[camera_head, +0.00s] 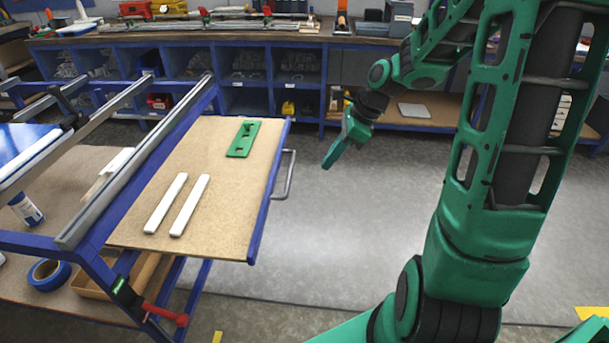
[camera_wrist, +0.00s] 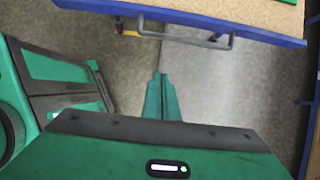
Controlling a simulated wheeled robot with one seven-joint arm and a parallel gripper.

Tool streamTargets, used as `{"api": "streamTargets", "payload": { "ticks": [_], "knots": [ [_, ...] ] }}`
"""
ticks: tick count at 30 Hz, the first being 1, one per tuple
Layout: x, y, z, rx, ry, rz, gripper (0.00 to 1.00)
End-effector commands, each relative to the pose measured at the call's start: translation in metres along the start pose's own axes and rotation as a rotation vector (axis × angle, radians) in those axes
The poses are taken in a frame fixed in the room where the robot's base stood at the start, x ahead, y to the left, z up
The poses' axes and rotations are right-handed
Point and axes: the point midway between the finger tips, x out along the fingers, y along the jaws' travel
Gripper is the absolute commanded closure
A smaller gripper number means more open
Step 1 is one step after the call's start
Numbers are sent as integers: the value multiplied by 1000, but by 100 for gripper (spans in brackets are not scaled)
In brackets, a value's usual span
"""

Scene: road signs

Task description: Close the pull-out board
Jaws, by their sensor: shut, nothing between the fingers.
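The pull-out board (camera_head: 220,215) is a brown panel with a blue front edge, extended from the blue frame at the left of the head view. Its grey bar handle (camera_head: 289,175) sticks out on the right side. In the wrist view the board's blue edge (camera_wrist: 190,18) and the handle (camera_wrist: 187,40) show at the top. My gripper (camera_head: 327,166) is shut and empty, in the air to the right of the handle and apart from it. In the wrist view the shut fingertips (camera_wrist: 160,78) point toward the handle, with floor visible between.
On the board lie two white strips (camera_head: 178,204) and a green plate (camera_head: 243,139). Metal rails (camera_head: 140,155) run along the frame beside it. A blue tape roll (camera_head: 49,274) is on the lower shelf. Blue shelving (camera_head: 250,80) stands behind. The grey floor right of the board is clear.

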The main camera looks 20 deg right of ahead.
Motion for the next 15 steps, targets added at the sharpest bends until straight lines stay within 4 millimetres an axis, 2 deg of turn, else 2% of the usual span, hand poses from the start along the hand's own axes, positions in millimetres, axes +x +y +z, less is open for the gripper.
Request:
{"api": "streamTargets", "payload": {
  "ticks": [5, 15],
  "knots": [
    [19, 1, 0, 1, 0, 5, 100],
    [82, 2, 0, 1, 1, 6, 100]
  ]
}}
